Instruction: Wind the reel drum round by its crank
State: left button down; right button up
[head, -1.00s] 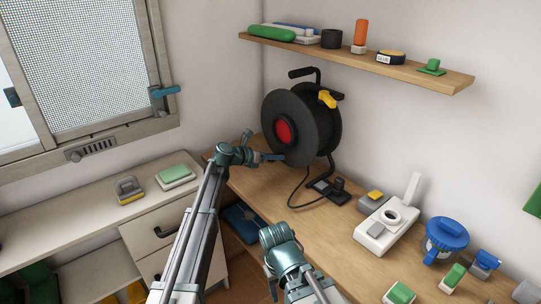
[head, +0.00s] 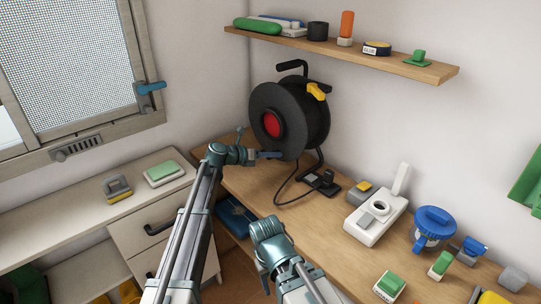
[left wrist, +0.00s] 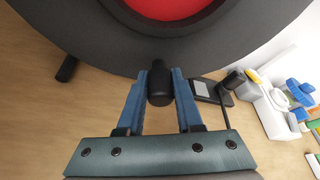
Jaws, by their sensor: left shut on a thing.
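The black cable reel (head: 312,118) stands on the wooden bench with a red hub (head: 271,124) on its drum face, a top carrying handle and a yellow part at its upper right. My left gripper (head: 276,155) is at the lower edge of the drum. In the left wrist view its blue fingers (left wrist: 163,92) are shut on the black crank knob (left wrist: 159,86), with the drum rim just beyond. In the head view the knob is hidden by the gripper. My right gripper (head: 268,238) is in front of the bench, away from the reel; its fingers are not visible.
A cable runs from the reel to a black plug block (head: 321,182). A white device (head: 376,217), blue-lidded jar (head: 433,228) and small green blocks stand along the bench to the right. A loaded shelf (head: 345,55) hangs above. A window and pale cabinet (head: 85,210) are at left.

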pick_arm(q)
jog(key=shift+d+r, duration=0.15)
jog(key=shift+d, duration=0.05)
jog(key=c, duration=0.6)
grip_release()
jog(key=shift+s, duration=0.1)
jog(key=shift+a, duration=0.15)
jog(key=p+v, duration=0.4)
jog(key=v, duration=0.9)
jog(key=shift+a, duration=0.3)
jog(key=shift+s+r, duration=0.1)
jog(key=shift+s, duration=0.05)
